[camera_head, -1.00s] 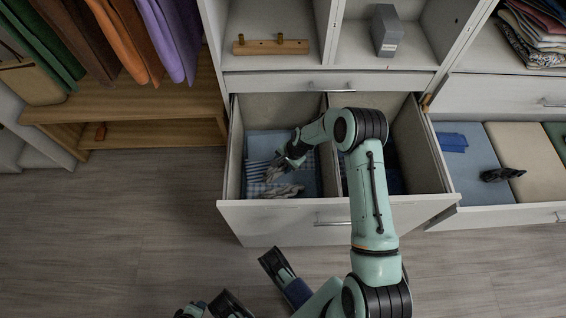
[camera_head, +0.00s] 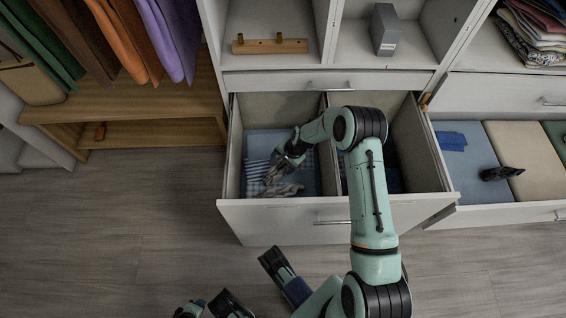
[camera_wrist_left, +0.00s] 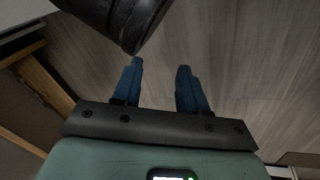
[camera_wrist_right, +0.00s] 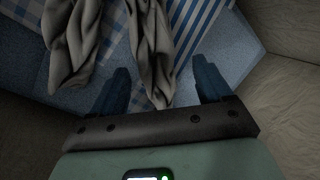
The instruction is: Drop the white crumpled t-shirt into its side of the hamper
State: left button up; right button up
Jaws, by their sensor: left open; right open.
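The crumpled t-shirt, pale grey-white (camera_head: 276,190), lies in the left compartment of the pulled-out hamper drawer (camera_head: 285,212), near its front wall. Under it are blue striped and checked cloths. In the right wrist view the shirt (camera_wrist_right: 155,45) shows as twisted folds, one end reaching between my fingers. My right gripper (camera_head: 270,178) is inside that compartment just over the shirt; its fingers (camera_wrist_right: 162,72) are open, apart on either side of the fold, not clamped. My left gripper (camera_wrist_left: 160,80) is open and empty above the floor, outside the drawer.
A divider (camera_head: 325,150) splits the drawer; the right compartment holds dark blue cloth, partly hidden by my right arm. A wooden peg rail (camera_head: 270,46) and grey box (camera_head: 386,30) stand in the cubbies above. An open drawer (camera_head: 520,205) is at right. The floor at left is clear.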

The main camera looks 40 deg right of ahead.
aim_at(281, 164)
jog(key=p+v, duration=0.1)
jog(key=v, duration=0.3)
jog(key=shift+w+r, duration=0.1)
jog(key=shift+r, duration=0.05)
pick_arm(q)
jog(key=shift+g+h, duration=0.3)
jog(key=shift+h, duration=0.1)
jog(key=r, duration=0.1)
jog(key=s+d+r+p, duration=0.1)
jog(key=r, duration=0.1)
jog(key=s+d+r+p, duration=0.1)
jog(key=shift+d+r, duration=0.15)
jog(key=shift+r, duration=0.1)
pick_arm(e)
jog(key=v, duration=0.8)
jog(key=shift+r, duration=0.2)
